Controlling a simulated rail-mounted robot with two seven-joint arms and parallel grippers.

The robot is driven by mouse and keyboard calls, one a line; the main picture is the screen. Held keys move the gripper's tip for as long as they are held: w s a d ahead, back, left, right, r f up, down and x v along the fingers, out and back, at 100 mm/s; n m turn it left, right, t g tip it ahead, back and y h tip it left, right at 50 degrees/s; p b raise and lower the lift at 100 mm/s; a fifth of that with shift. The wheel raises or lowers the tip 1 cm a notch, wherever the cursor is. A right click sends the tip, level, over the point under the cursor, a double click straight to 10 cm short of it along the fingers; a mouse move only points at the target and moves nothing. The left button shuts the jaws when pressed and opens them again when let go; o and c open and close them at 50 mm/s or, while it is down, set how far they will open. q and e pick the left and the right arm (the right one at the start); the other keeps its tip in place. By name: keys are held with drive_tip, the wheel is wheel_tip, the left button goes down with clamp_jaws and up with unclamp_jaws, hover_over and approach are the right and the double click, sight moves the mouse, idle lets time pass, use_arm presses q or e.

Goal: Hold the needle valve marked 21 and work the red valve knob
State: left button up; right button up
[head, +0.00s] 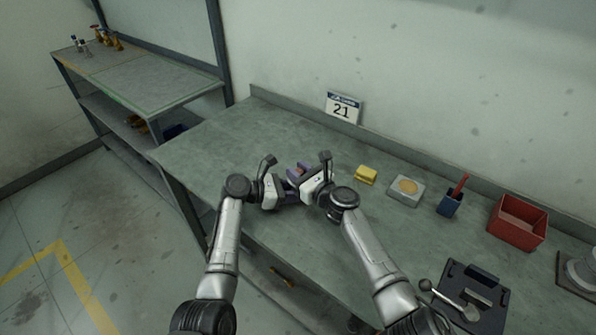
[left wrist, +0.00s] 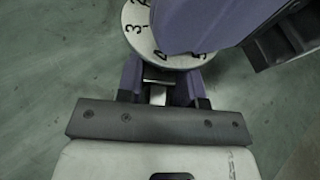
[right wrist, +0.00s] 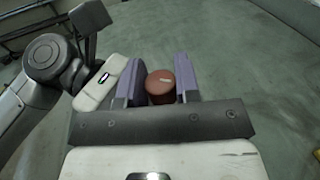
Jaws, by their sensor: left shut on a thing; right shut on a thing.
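The red valve knob (right wrist: 160,86), with a pale pointer mark on top, sits between the purple fingers of my right gripper (right wrist: 158,82), which is shut on it. The needle valve shows in the left wrist view as a round white dial with black numbers (left wrist: 136,28) and a metal part below it. My left gripper (left wrist: 158,88) is shut on the valve's metal part, beside the dial. A right gripper finger covers part of the dial. In the head view the left gripper (head: 286,189) and right gripper (head: 302,174) meet over the bench and mostly hide the valve.
A sign marked 21 (head: 343,108) stands at the back of the green bench (head: 215,145). The bench's left part is clear.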

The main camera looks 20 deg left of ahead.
drive_tip(key=o, duration=0.9)
drive_tip(key=shift+o, duration=0.2)
drive_tip(key=shift+s+d, duration=0.25)
drive_tip(key=shift+d, duration=0.4)
drive_tip(key=v, duration=1)
drive_tip(key=shift+s+d, duration=0.15)
drive_tip(key=shift+s, duration=0.2)
